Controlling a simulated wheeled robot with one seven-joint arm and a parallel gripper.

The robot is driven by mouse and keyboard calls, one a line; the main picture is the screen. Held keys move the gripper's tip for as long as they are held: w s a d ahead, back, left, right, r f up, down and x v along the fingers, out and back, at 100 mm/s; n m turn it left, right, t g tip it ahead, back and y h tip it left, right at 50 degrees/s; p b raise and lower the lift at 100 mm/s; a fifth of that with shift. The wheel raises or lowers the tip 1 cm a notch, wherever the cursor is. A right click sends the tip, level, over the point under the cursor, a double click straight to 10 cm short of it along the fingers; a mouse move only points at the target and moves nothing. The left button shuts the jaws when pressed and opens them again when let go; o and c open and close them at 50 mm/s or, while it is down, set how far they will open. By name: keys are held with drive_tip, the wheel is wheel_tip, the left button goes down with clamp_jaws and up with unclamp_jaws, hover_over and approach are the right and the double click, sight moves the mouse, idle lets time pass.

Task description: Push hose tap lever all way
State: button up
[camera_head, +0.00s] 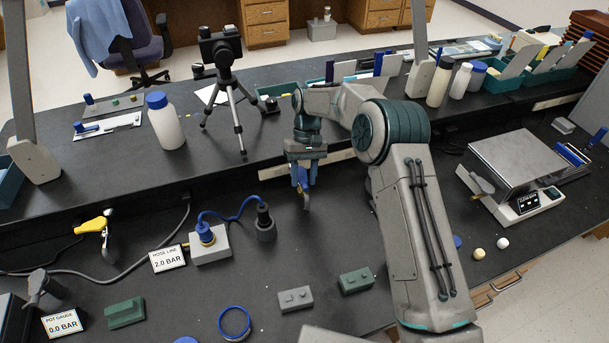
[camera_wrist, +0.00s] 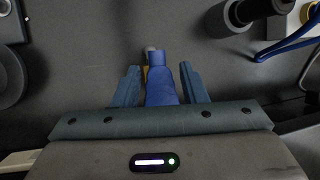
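A tap with a yellow lever (camera_head: 90,226) stands at the left of the bench in the head view, a small metal body under the lever. My gripper (camera_head: 303,180) points down over the bench, well to the right of that tap and of the hose line. In the wrist view, a blue piece (camera_wrist: 161,80) with a bit of yellow and grey at its far end lies between my two fingers (camera_wrist: 160,85). Narrow gaps seem to show beside it, but I cannot tell whether the fingers touch it. The yellow lever does not show in the wrist view.
A "HOSE LINE 2.0 BAR" sign (camera_head: 168,258) stands by a block (camera_head: 210,246) with a blue hose (camera_head: 232,217) to a dark fitting (camera_head: 265,224). Left front are a "POT GAUGE 0.0 BAR" sign (camera_head: 62,324) and a green block (camera_head: 125,313). A raised shelf with a tripod (camera_head: 232,95) runs behind.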

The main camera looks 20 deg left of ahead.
drive_tip(key=shift+d, duration=0.1)
drive_tip(key=v, duration=1.3)
drive_tip(key=shift+w+r, duration=0.2)
drive_tip(key=shift+r, duration=0.15)
